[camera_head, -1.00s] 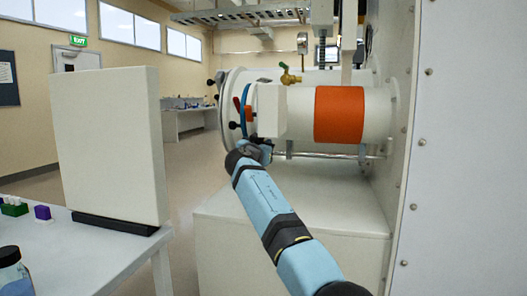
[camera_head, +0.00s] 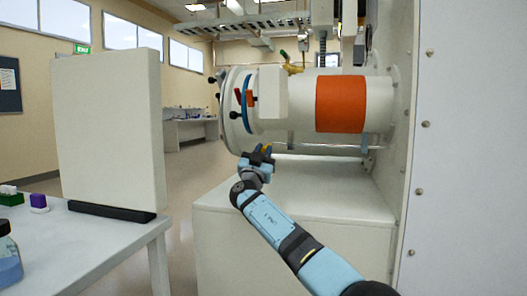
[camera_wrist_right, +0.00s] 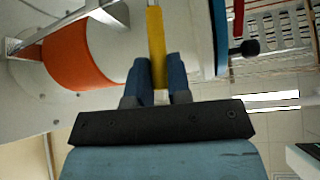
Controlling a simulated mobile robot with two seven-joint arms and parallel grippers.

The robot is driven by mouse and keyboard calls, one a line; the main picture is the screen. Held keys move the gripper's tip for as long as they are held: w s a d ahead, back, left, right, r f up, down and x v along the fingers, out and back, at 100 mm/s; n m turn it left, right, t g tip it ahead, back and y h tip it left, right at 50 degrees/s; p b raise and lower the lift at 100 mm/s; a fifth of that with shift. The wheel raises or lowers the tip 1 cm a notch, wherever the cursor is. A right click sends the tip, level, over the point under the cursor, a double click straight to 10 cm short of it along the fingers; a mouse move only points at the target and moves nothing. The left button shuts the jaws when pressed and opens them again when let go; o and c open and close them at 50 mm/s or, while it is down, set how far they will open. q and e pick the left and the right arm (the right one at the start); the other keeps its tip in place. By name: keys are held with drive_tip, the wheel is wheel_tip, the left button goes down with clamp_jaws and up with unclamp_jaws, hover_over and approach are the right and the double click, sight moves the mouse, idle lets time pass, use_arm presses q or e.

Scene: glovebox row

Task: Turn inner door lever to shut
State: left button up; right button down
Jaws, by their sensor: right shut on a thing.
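The airlock chamber (camera_head: 300,98) is a white horizontal cylinder with a wide orange band (camera_head: 340,104). A yellow lever bar (camera_wrist_right: 156,45) runs up from between my right gripper's fingers in the right wrist view. My right gripper (camera_wrist_right: 159,75) has its two blue fingers shut on this bar. In the head view the right gripper (camera_head: 262,153) is under the chamber's left end, and only a small bit of yellow shows there. Where the bar attaches is hidden. My left gripper is not in view.
A blue ring (camera_head: 245,98) and a red handle (camera_head: 239,97) are at the chamber's left end. A white cabinet (camera_head: 300,205) stands below the chamber. A table (camera_head: 110,250) with an upright panel (camera_head: 108,130) is at left.

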drive_tip(key=shift+f, duration=0.1)
drive_tip(key=c, duration=1.1)
unclamp_jaws()
drive_tip(key=shift+s+a+f+p, duration=0.15)
drive_tip(key=shift+s+f+p, duration=0.05)
drive_tip(key=shift+s+p, duration=0.2)
use_arm(q)
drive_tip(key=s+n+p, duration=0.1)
drive_tip(key=p, duration=0.1)
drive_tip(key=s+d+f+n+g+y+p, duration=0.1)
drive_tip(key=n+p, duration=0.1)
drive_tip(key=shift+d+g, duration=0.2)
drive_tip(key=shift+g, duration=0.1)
use_arm(e)
drive_tip(key=s+a, duration=0.2)
drive_tip(key=s, duration=0.2)
drive_tip(key=s+a+f, duration=0.1)
drive_tip(key=s+a, duration=0.1)
drive_tip(key=s, duration=0.2)
drive_tip(key=s+a, duration=0.1)
drive_tip(key=s, duration=0.3)
drive_tip(key=shift+s+a+f, duration=0.15)
drive_tip(key=shift+a, duration=0.25)
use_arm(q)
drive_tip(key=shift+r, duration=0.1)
